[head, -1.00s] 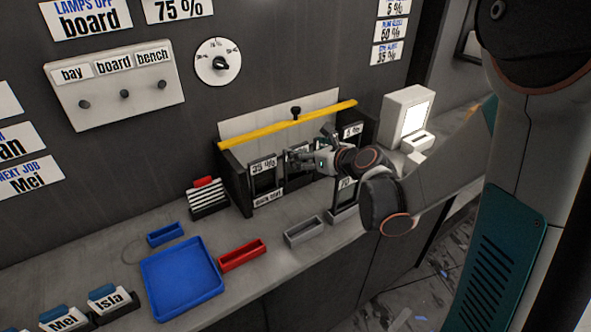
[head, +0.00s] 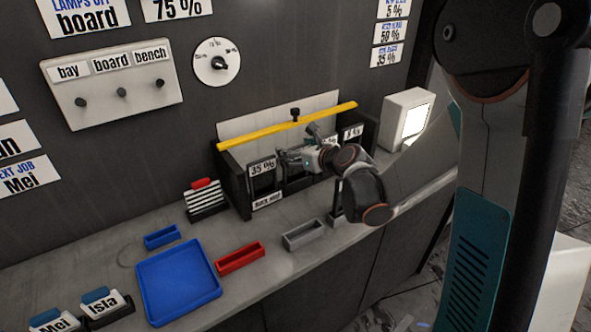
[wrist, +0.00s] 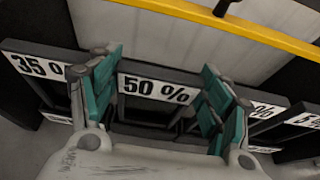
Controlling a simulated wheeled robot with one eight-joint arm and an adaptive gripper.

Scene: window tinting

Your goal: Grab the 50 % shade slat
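The 50 % shade slat (wrist: 155,89) is a dark frame with a white label, in the middle of the wrist view. It stands in the dark slat rack (head: 236,185), between the 35 % slat (wrist: 33,66) and another slat (wrist: 265,112) whose label is partly covered. My gripper (wrist: 160,64) is open, with one teal-padded finger on each side of the 50 % label. I cannot tell whether the pads touch the slat. In the head view my gripper (head: 290,158) is at the rack, and the 50 % slat is mostly hidden behind it.
A yellow bar (head: 285,126) runs across above the slats, close beyond the fingers. A 5 % slat (wrist: 305,120) stands at the far right. Grey (head: 303,234) and red (head: 240,257) trays and a blue tray (head: 180,281) lie in front on the bench.

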